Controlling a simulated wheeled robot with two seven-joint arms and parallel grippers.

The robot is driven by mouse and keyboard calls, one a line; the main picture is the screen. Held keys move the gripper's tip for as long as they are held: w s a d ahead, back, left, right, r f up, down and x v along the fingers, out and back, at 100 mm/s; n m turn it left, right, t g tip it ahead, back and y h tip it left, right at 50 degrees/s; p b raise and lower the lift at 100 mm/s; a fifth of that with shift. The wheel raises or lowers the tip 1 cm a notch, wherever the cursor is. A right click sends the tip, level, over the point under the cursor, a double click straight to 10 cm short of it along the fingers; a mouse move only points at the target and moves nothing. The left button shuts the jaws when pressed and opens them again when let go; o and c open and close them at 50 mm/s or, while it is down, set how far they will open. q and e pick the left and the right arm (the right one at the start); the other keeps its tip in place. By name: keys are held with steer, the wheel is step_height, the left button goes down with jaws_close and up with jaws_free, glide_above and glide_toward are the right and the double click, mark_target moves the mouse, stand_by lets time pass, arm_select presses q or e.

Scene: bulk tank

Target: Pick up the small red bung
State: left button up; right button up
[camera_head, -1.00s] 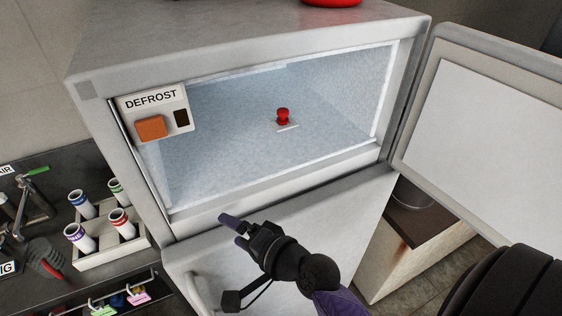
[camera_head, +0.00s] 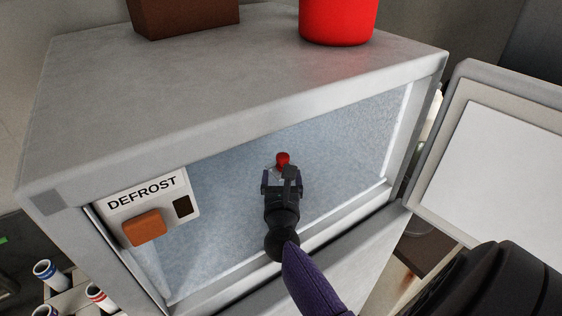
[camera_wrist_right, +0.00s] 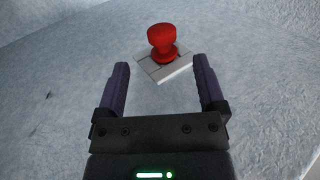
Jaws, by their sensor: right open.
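The small red bung (camera_head: 282,158) stands upright inside the frosty freezer compartment. In the right wrist view the bung (camera_wrist_right: 162,41) stands on a small pale plate (camera_wrist_right: 165,68) on the icy floor. My right gripper (camera_head: 282,178) is inside the compartment, just short of the bung. In the right wrist view its two fingers (camera_wrist_right: 161,82) are apart with nothing between them, and the bung is beyond the fingertips, roughly in line with the gap. My left gripper is not in view.
The freezer's frame (camera_head: 400,150) surrounds the compartment, and its door (camera_head: 505,160) stands open at right. A DEFROST panel (camera_head: 150,207) with an orange button is at the opening's left. A red container (camera_head: 338,20) and a brown box (camera_head: 180,15) stand on top.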

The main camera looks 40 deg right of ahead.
mark_target(283, 162)
steer(key=x, duration=0.5)
steer(key=shift+s+d+r, duration=0.1)
steer(key=shift+r, duration=0.15)
steer(key=shift+s, duration=0.1)
steer(key=shift+c, duration=0.5)
jaws_close()
